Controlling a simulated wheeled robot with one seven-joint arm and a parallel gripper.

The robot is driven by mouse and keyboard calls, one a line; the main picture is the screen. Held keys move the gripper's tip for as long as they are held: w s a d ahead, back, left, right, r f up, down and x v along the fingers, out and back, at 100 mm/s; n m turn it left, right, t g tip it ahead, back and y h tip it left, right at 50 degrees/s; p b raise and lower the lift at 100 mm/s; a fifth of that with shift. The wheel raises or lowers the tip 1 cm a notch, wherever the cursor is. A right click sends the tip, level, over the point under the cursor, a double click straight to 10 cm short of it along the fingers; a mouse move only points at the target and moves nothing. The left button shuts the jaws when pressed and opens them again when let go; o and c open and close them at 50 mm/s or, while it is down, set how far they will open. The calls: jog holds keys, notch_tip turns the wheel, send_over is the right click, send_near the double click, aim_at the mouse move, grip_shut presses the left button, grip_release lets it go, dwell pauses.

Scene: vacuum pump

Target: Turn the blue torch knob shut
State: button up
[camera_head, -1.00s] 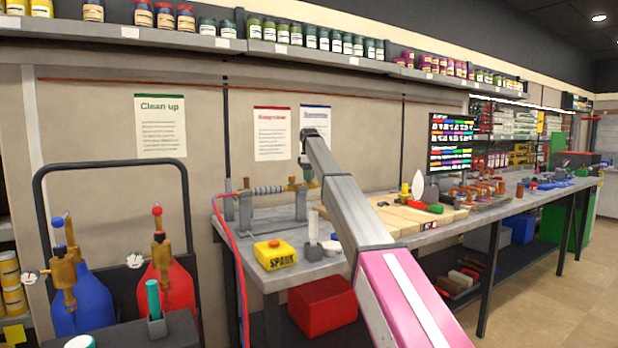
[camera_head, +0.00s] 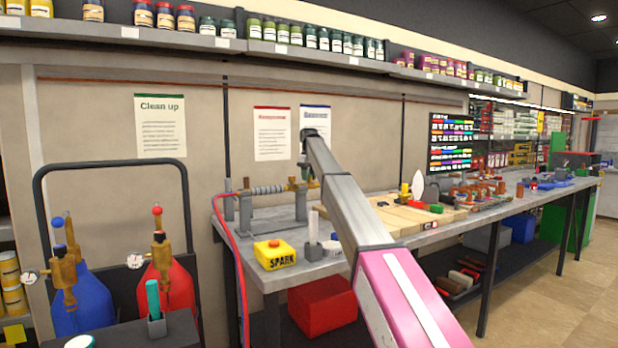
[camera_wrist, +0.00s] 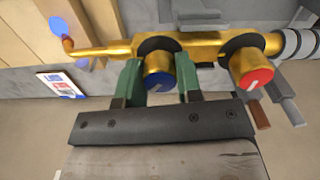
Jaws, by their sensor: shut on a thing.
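The brass torch (camera_wrist: 207,45) runs across the top of the wrist view, its thin nozzle pointing left. The blue torch knob (camera_wrist: 158,80) faces the camera, with a light line across its face. My gripper (camera_wrist: 158,66) has its two green fingers on either side of this knob, shut on it. A red knob (camera_wrist: 249,72) sits to the right on the same torch, outside the fingers. In the head view the torch (camera_head: 270,189) rests on a stand at the bench's left end. The arm covers part of that area, and the blue knob cannot be made out there.
A yellow spark box (camera_head: 274,256) stands on the grey bench (camera_head: 440,228) in front of the torch. Wooden boards (camera_head: 400,215) lie to the right. Red and blue hoses (camera_head: 233,270) hang at the left, near the blue cylinder (camera_head: 85,300) and red cylinder (camera_head: 178,285).

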jog(key=m, duration=0.5)
jog(key=shift+m, duration=2.6)
jog(key=o, duration=0.9)
jog(key=shift+o, duration=0.2)
notch_tip(320, 180, up, 11)
jog(key=shift+f, duration=0.1)
